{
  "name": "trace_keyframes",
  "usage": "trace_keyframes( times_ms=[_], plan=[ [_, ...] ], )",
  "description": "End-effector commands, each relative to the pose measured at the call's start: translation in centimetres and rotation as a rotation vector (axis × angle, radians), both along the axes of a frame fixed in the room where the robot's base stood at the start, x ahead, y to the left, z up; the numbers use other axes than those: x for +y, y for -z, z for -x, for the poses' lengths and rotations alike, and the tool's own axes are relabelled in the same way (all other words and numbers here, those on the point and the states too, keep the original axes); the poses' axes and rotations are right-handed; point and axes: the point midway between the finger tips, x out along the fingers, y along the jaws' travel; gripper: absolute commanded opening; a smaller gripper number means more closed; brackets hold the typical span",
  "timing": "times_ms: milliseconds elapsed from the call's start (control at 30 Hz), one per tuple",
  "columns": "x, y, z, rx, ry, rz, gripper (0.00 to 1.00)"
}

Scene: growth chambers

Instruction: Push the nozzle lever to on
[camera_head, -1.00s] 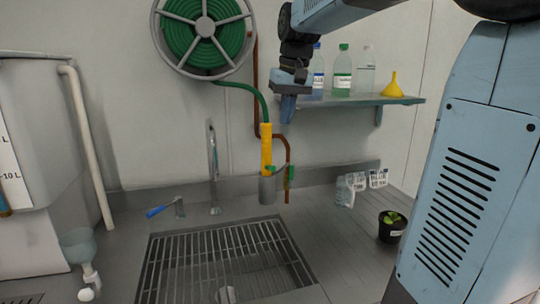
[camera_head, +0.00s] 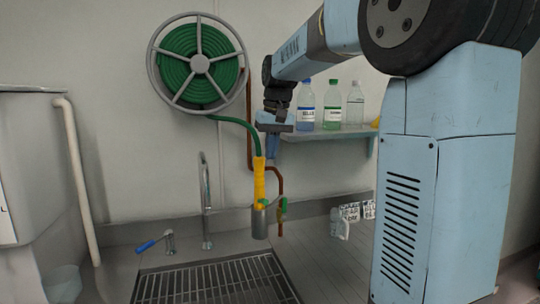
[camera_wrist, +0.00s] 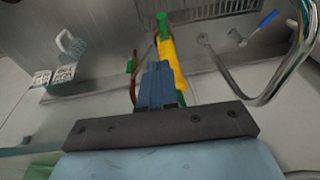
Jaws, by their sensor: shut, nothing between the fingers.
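The yellow hose nozzle (camera_head: 259,180) hangs upright in a grey cylindrical holder (camera_head: 259,224) at the sink's back edge, with a green hose running into its top. A small green part shows low on the nozzle; I cannot tell whether it is the lever or which way it is set. My gripper (camera_head: 271,155) points down, shut and empty, just right of the nozzle's top in the picture. In the wrist view, my blue fingers (camera_wrist: 156,82) overlap the yellow nozzle (camera_wrist: 173,62); contact cannot be told.
A copper pipe (camera_head: 250,120) with a green-handled valve (camera_head: 283,209) stands close right of the nozzle. A tall faucet (camera_head: 205,200) and blue-handled tap (camera_head: 147,246) are to the left. A shelf (camera_head: 330,134) with bottles is behind my gripper. The grated sink (camera_head: 215,282) lies below.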

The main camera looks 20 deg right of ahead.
Motion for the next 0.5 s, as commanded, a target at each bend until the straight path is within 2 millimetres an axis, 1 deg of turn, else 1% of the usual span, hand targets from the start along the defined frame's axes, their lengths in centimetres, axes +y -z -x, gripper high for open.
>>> trace_keyframes(
  times_ms=[100,433,500],
  plan=[
    [0.2,2.1,-0.3,0.004,0.0,0.0,0.0],
    [0.5,7.8,-1.2,0.003,0.0,0.0,0.0],
    [0.8,8.7,-0.8,0.002,0.0,0.0,0.0]
  ],
)
